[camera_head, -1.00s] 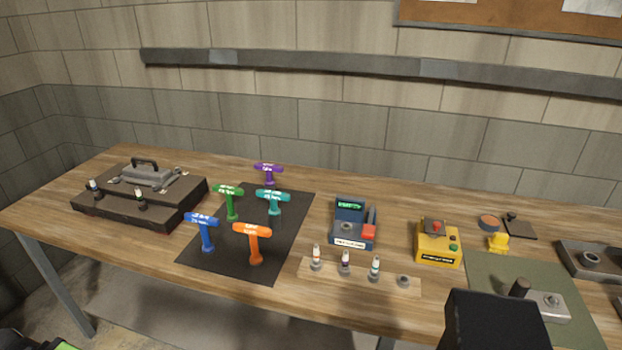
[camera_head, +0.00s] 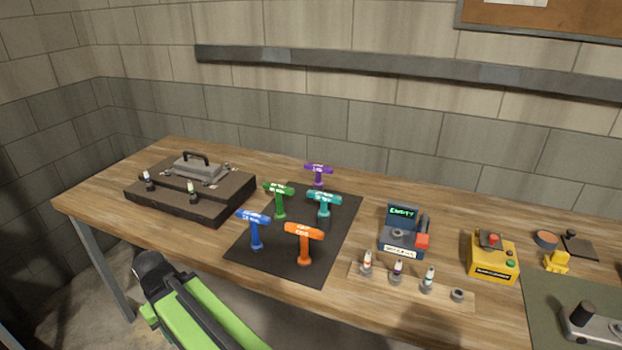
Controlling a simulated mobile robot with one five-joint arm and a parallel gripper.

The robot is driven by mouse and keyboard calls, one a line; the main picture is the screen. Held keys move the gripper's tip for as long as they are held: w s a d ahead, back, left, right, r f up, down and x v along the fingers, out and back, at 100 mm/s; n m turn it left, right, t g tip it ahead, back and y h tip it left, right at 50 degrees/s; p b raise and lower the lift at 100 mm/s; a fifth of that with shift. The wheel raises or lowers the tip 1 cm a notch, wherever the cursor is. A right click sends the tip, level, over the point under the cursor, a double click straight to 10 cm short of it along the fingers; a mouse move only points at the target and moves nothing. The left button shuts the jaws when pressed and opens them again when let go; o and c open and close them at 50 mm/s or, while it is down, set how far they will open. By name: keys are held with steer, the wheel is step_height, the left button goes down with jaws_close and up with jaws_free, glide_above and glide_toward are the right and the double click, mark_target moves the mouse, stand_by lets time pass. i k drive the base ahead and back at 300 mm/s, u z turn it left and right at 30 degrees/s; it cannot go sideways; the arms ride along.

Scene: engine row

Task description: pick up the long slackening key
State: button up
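My green and black arm shows at the lower left, in front of the table. No gripper fingers can be made out.
A dark stepped case (camera_head: 220,205) stands left of the mat. Right of the mat are a blue device with a green display (camera_head: 402,235), a wooden strip (camera_head: 445,291) with small bottles, and a yellow box (camera_head: 492,262).

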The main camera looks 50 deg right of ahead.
mark_target(317, 184)
steer(key=i, duration=0.9)
steer(key=z, duration=0.05)
